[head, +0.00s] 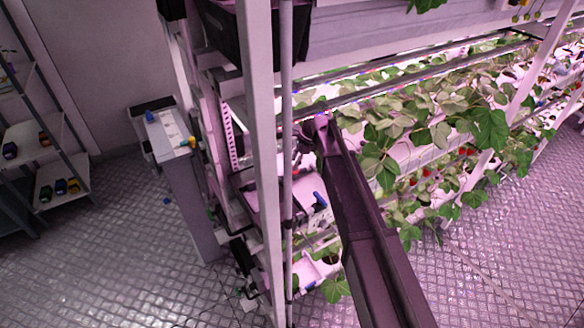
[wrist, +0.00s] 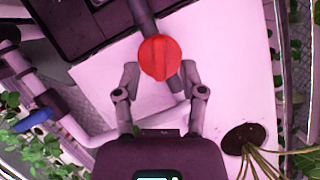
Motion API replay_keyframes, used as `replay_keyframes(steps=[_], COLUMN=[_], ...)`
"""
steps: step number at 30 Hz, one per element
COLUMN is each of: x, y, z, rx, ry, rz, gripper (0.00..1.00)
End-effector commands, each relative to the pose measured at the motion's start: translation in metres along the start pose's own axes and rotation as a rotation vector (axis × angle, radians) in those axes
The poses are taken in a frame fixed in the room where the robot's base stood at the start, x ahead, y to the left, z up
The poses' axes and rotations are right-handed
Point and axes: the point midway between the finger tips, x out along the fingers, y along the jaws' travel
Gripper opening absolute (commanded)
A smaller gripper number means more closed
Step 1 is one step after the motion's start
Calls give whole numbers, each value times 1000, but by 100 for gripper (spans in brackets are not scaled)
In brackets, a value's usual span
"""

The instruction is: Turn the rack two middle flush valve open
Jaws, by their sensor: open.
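A round red valve knob (wrist: 160,57) shows in the upper middle of the wrist view, in front of a dark pipe. A faint ridge runs up and down its face. My gripper (wrist: 160,76) is open, with a finger on either side of the knob's lower part in the picture. A gap shows on both sides, and I see no contact. How far the knob lies from the fingertips in depth I cannot tell. In the head view my arm reaches into the end of the rack, and the knob cannot be made out there.
A blue handle (wrist: 33,120) sits on piping at the left of the wrist view. A pale panel (wrist: 95,80) lies behind the knob. A plant hole (wrist: 244,138) with stems is at the lower right. In the head view, a white rack post (head: 262,165) stands left of my arm.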

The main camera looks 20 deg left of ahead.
Motion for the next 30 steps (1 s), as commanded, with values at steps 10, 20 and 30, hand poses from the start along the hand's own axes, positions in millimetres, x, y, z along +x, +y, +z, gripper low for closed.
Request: replay_keyframes(steps=[10,20,30], x=[13,13,13], y=[0,0,0], z=[0,1,1], rx=[-1,-1,-2], ry=[0,0,0], rz=[0,0,0], gripper=[53,41,0])
